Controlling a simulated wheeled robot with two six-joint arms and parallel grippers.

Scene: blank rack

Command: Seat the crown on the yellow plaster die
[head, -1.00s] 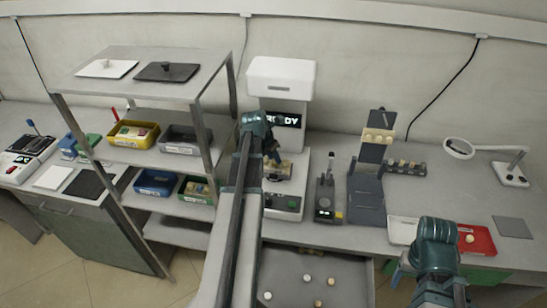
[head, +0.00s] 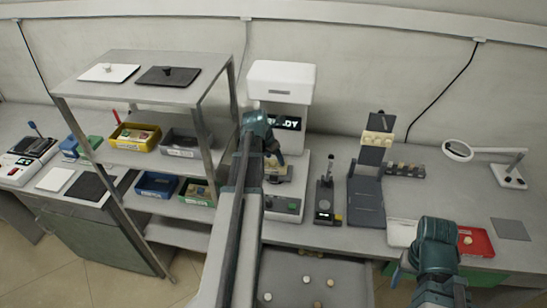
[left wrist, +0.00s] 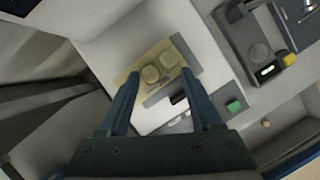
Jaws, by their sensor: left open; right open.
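My left gripper (head: 277,156) reaches into the front bay of the white machine (head: 280,80). Its fingers (left wrist: 158,105) are open with nothing between the tips. In the left wrist view, two round yellowish pieces (left wrist: 150,75) stand side by side on a tan-yellow block (left wrist: 132,88) just beyond the fingertips. I cannot tell whether one of them is the yellow plaster die or carries a crown. In the head view the block (head: 280,173) is partly hidden by the gripper. My right gripper (head: 402,277) is open at the lower right, apart from everything on the bench; its fingers are mostly hidden.
A small dark device (head: 325,203) and a dark grey stand (head: 366,203) are right of the machine. A red tray (head: 478,246) lies near my right arm. An open drawer (head: 345,280) holds several small discs. Metal shelving (head: 215,130) stands left.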

